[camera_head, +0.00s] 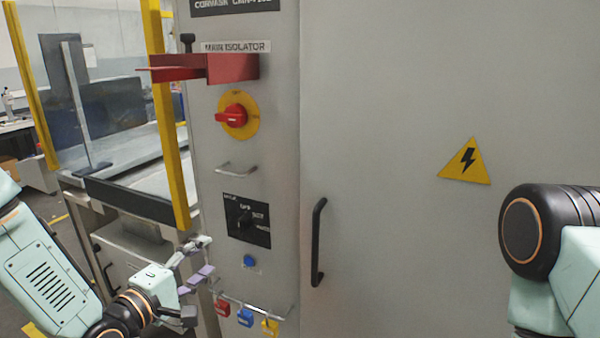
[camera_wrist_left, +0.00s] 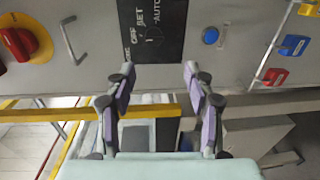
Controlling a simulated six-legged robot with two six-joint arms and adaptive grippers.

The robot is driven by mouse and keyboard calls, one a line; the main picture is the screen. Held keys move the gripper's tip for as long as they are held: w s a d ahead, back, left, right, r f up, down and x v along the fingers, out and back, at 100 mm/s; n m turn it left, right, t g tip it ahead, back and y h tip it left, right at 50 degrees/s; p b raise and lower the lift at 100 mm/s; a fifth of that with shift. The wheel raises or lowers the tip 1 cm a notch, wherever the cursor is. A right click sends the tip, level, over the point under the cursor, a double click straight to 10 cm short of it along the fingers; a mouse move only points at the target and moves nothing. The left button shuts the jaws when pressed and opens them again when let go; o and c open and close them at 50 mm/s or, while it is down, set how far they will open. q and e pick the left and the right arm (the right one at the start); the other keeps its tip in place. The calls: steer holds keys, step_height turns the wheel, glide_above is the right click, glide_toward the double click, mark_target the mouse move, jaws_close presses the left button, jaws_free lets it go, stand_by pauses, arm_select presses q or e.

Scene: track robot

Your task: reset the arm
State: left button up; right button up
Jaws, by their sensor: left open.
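My left gripper (camera_head: 206,262) is open and empty in the head view, in front of the lower left part of the grey cabinet's panel. Its two fingers stand apart in the left wrist view (camera_wrist_left: 160,88), with the black selector switch plate (camera_wrist_left: 157,30) ahead between and beyond them. That plate also shows in the head view (camera_head: 246,221), above and right of the gripper. A blue button (camera_head: 249,261) sits below the plate. Of my right arm (camera_head: 548,245), only a part shows at the right edge; its gripper is out of view.
The grey cabinet (camera_head: 385,100) fills the middle and right, with a black door handle (camera_head: 318,242). A red bracket (camera_head: 215,68) juts out above the red isolator knob (camera_head: 233,115). Red (camera_head: 222,307), blue (camera_head: 245,317) and yellow (camera_head: 270,327) padlocks hang from a low rail. A yellow post (camera_head: 172,130) stands left.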

arm_select(q)
steer(key=s+f+m+g+y+b, duration=0.1)
steer(key=s+f+m+g+y, duration=0.1)
steer(key=s+f+m+g, duration=0.45)
steer(key=s+f+m+g+y+b, duration=0.1)
steer(key=s+f+m+g+y, duration=0.15)
steer(key=s+f, duration=0.75)
steer(key=s+f+m+g+y+b, duration=0.1)
steer(key=s+f+m+g+b, duration=0.4)
steer(key=s+f, duration=1.1)
steer(key=s+g, duration=0.2)
steer(key=s, duration=0.2)
steer(key=shift+d+f, duration=0.25)
steer(key=shift+d, duration=0.1)
